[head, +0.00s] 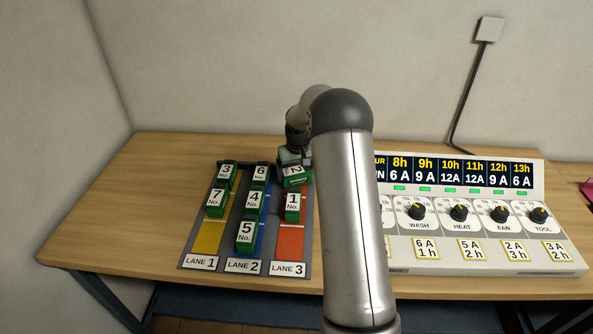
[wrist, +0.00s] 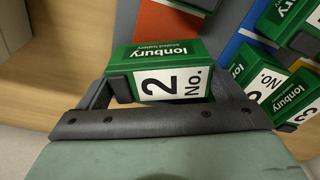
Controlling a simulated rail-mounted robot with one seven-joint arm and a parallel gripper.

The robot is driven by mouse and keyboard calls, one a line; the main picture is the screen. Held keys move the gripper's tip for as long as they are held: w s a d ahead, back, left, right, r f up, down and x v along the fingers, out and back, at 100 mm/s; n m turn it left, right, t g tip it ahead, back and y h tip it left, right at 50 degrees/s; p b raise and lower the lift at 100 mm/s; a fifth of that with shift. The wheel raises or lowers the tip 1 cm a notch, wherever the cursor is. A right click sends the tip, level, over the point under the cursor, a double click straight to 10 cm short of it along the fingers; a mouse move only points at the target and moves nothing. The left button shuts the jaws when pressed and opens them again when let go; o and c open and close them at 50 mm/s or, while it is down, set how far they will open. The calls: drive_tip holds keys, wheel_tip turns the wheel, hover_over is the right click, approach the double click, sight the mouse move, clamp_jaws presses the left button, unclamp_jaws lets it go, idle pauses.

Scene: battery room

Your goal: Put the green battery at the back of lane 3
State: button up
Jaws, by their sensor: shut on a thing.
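The green battery No. 2 (head: 297,178) is at the far end of lane 3 (head: 291,242), turned a little against the lane. In the wrist view this battery (wrist: 170,57) sits between my fingers, its white label facing me. My gripper (head: 293,158) is shut on it, partly hidden behind my arm in the head view. I cannot tell whether the battery touches the lane floor. Battery No. 1 (head: 292,207) stands in lane 3 nearer the front, with an orange-red gap between the two. The lane also shows orange-red in the wrist view (wrist: 164,25).
Lane 2 (head: 244,265) holds batteries No. 6, 4 and 5. Lane 1 (head: 199,263) holds No. 3 (head: 226,172) and No. 7 (head: 215,200). A white control panel (head: 480,252) with knobs stands to the right, behind my arm. Bare table (head: 120,210) lies to the left.

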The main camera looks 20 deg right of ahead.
drive_tip(key=shift+f+b, duration=0.45)
drive_tip(key=shift+f, duration=0.1)
drive_tip(key=o, duration=1.2)
wheel_tip(320, 180, up, 17)
drive_tip(key=s+b, duration=0.2)
drive_tip(key=s+a+r, duration=0.2)
drive_tip(key=s+a, duration=1)
drive_tip(key=s, duration=0.2)
drive_tip(key=shift+n+g, duration=0.4)
drive_tip(key=shift+n, duration=0.4)
drive_tip(key=s+a+f, duration=0.2)
drive_tip(key=s, duration=0.5)
drive_tip(key=s+a+f, duration=0.2)
drive_tip(key=s+f, duration=0.1)
drive_tip(key=s, duration=0.5)
drive_tip(key=s+a+f, duration=0.2)
drive_tip(key=s+a, duration=0.1)
drive_tip(key=s, duration=0.5)
drive_tip(key=shift+f, duration=0.35)
drive_tip(key=shift+d, duration=0.1)
